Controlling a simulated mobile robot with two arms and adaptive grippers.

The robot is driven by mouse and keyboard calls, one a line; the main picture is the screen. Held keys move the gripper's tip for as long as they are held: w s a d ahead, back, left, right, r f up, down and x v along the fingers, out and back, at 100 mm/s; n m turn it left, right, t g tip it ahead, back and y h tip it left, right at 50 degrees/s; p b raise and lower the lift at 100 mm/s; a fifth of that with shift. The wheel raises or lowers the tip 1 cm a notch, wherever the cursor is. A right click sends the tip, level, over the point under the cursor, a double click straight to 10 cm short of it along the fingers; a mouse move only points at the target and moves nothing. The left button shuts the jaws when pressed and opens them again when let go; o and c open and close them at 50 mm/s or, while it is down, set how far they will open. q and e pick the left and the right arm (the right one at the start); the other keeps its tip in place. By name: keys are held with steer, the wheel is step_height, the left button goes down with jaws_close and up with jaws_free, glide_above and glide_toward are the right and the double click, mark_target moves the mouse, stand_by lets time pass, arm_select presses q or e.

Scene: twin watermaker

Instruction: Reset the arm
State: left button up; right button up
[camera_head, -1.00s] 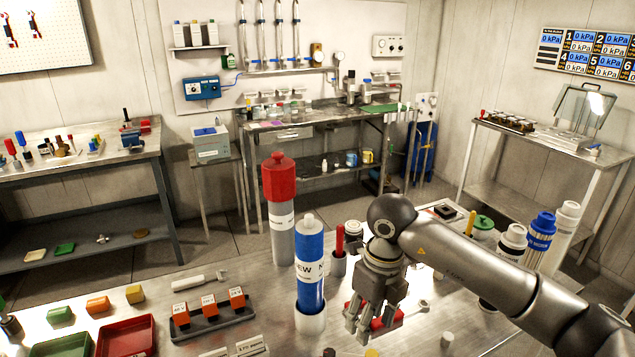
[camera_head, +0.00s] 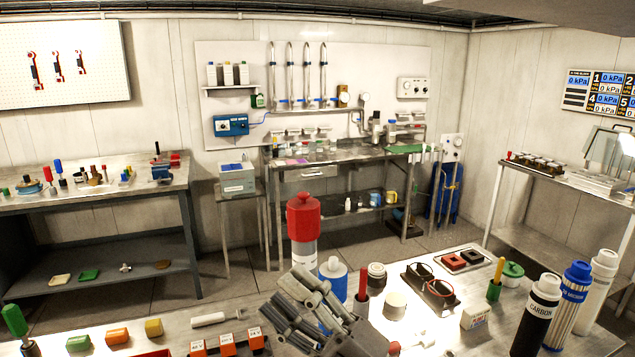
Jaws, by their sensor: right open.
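My right gripper (camera_head: 292,302) is at the bottom centre of the head view, above the near workbench (camera_head: 455,335). Its grey jointed fingers are open, and I see nothing between them. It overlaps the lower part of a blue bottle with a white cap (camera_head: 333,278) in the picture; I cannot tell whether they touch. A grey canister with a red top (camera_head: 304,218) stands just behind. My left gripper is not in view.
A black carbon canister (camera_head: 535,318), a blue one (camera_head: 568,305) and a white one (camera_head: 597,290) stand at the right. Orange blocks (camera_head: 227,345) lie left of the gripper. A red-handled tool (camera_head: 362,285) stands upright close to its right.

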steer(key=w+d+f+m+t+h, duration=0.3)
steer(key=d+f+m+t+h, duration=0.1)
steer(key=d+m+h, duration=0.4)
steer(key=w+d+f+m+t+h, duration=0.2)
steer(key=d+f+m+t+h, duration=0.25)
steer(key=m+h, duration=0.35)
steer(key=s+d+f+m+g+h, duration=0.3)
steer(key=d+f+m+g+h, duration=0.35)
steer(key=f, duration=0.55)
steer(key=s+d+f+m+g+y, duration=0.1)
steer(key=s+d+f+m+g, duration=0.3)
steer(key=s+f, duration=0.65)
steer(key=s+d+f+g+y, duration=0.1)
steer(key=s+f+g, duration=0.55)
steer(key=s, duration=0.65)
step_height(320, 180, down, 25)
steer(key=s+d+f+g, duration=0.2)
steer(key=s+d+f, duration=0.1)
steer(key=s+f, duration=1.4)
steer(key=shift+s, duration=0.35)
steer(key=shift+d+n, duration=0.1)
steer(key=shift+n, duration=0.15)
